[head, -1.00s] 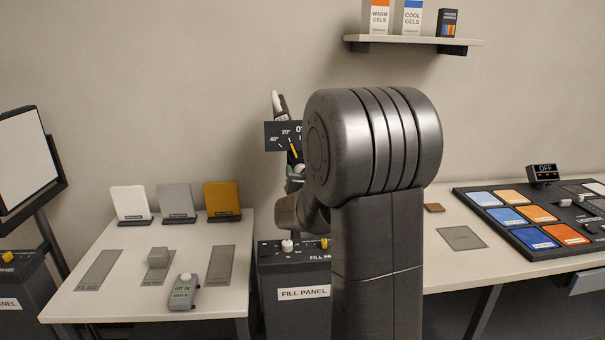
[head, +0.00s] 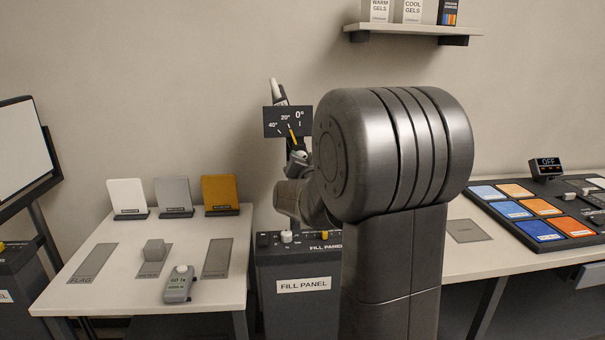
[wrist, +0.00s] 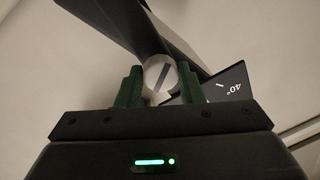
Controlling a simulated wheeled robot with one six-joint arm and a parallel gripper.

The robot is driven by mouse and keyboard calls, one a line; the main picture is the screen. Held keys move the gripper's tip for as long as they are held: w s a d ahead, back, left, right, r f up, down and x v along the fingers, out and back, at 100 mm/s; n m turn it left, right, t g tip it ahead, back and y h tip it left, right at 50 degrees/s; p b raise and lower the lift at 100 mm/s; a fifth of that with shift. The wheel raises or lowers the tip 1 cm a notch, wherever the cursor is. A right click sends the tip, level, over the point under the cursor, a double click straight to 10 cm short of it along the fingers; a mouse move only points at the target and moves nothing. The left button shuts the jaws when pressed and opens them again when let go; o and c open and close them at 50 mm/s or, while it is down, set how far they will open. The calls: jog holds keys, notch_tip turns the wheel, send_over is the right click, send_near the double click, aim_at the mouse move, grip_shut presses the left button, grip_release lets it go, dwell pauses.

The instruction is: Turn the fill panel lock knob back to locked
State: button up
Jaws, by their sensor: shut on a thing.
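The fill panel lock knob (wrist: 160,72) is pale and round with a dark slanted line across its face. It sits between the two green fingers of my gripper (wrist: 158,90), which is shut on it. In the head view, my gripper is small and partly hidden behind my arm, just below a dark angle plate (head: 270,120). The plate carries 40°, 20° and 0° marks, and a yellow pointer (head: 293,133) points up at about 20°. The plate also shows in the wrist view (wrist: 218,86). A dark panel (wrist: 115,22) rises behind the knob.
The FILL PANEL box (head: 300,285) stands below, with a white knob (head: 286,237) and a yellow one on top. A left table (head: 118,285) holds three cards and a grey handset (head: 179,287). A right table holds a colour swatch board (head: 520,215). My arm blocks the centre.

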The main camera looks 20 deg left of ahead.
jog(key=shift+f+m+t+b, duration=0.1)
jog(key=shift+m+t+b, duration=0.3)
jog(key=shift+m+b, duration=3.55)
jog(key=o, duration=1)
jog(key=shift+c, duration=0.2)
jog(key=shift+s, duration=0.1)
jog(key=r+v, duration=0.1)
jog(key=v, duration=1.2)
jog(key=shift+s+f, duration=0.35)
jog(key=shift+f, duration=0.1)
jog(key=shift+w, duration=0.15)
jog(key=x, duration=1.3)
jog(key=shift+w, duration=0.3)
